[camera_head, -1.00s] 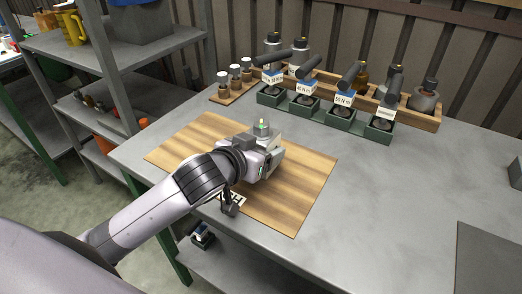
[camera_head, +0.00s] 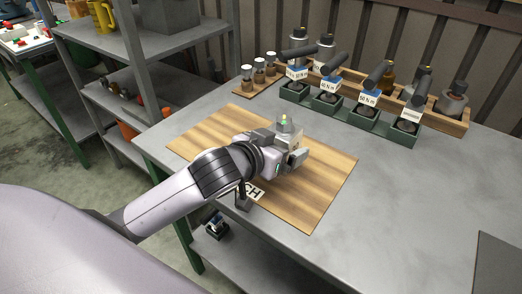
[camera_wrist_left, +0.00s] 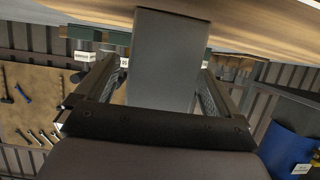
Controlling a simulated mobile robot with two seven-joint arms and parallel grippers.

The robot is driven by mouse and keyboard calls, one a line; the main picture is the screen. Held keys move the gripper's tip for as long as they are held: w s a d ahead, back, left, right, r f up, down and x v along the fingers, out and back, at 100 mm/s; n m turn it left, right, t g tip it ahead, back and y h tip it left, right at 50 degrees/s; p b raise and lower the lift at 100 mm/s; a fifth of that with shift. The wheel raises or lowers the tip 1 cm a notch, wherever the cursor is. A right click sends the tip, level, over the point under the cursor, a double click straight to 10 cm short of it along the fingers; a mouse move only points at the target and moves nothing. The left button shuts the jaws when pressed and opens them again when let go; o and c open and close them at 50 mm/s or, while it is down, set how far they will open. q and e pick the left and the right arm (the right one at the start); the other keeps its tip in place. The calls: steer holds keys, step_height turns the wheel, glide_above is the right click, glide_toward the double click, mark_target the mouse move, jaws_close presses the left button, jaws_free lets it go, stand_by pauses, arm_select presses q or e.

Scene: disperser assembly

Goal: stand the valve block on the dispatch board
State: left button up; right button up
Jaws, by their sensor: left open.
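The valve block (camera_head: 290,138) is a grey block with a round cap and a small green-yellow mark on top. It stands upright on the wooden dispatch board (camera_head: 325,185), towards its far side. In the left wrist view the block (camera_wrist_left: 168,60) is a plain grey face with the board (camera_wrist_left: 255,22) at the top edge. My left gripper (camera_head: 288,152) is low over the board at the block. Its fingers are open on either side of it, with gaps visible in the left wrist view. The gripper hides the block's lower part in the head view. My right gripper is not in view.
Behind the board stand green holders (camera_head: 325,104) with labelled black-handled tools and a wooden rack (camera_head: 436,116) with bottles. A small wooden stand (camera_head: 256,87) holds several capped vials. A dark flat panel (camera_head: 497,262) lies at right. The table between is clear.

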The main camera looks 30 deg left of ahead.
arm_select(q)
steer(key=v, duration=0.7)
steer(key=shift+s+r, duration=0.15)
steer(key=shift+s, duration=0.2)
steer(key=p+v, duration=0.1)
steer(key=p, duration=0.1)
steer(key=shift+s+a+r+p, duration=0.1)
steer(key=shift+s+r+p, duration=0.15)
steer(key=shift+p, duration=0.15)
steer(key=shift+s+a+r+p, duration=0.1)
steer(key=shift+s+r+p, duration=0.05)
steer(key=shift+s+p, duration=0.6)
